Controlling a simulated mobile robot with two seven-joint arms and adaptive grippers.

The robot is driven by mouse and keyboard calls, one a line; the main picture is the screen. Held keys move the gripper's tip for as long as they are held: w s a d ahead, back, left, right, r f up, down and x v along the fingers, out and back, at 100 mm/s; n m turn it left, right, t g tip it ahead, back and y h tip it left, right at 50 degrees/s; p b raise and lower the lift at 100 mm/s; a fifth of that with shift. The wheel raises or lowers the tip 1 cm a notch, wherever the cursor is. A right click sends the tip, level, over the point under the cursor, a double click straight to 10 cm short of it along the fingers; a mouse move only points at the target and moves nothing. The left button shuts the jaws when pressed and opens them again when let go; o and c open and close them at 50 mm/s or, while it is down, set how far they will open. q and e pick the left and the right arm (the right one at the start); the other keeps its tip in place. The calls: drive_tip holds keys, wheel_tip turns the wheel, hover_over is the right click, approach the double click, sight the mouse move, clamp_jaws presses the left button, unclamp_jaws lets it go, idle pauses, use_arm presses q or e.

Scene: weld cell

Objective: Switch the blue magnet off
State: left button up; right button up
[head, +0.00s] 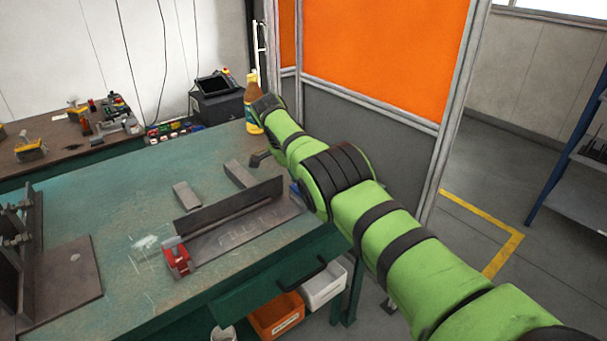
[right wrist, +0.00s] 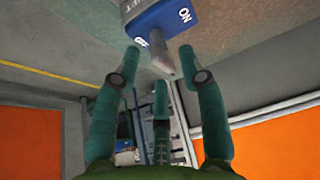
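The blue magnet (right wrist: 158,18) is at the top of the right wrist view, with "ON" on its right part and a partly covered label at its lower left. Its grey-pink lever (right wrist: 163,60) sticks out toward my right gripper (right wrist: 160,66). The gripper is open, with its two outer fingers on either side of the lever and the third finger below it. I see no clear contact. In the head view my green right arm hides most of the magnet; only a small blue patch (head: 295,188) shows beside it. My left gripper is out of view.
A red magnet (head: 177,257) sits at the near-left end of steel plates (head: 230,232) on the green table (head: 130,200). Loose steel bars (head: 187,195) lie behind. A bottle (head: 252,100) stands near the far edge, by an orange screen (head: 385,55).

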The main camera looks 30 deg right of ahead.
drive_tip(key=v, duration=1.2)
idle(0.4)
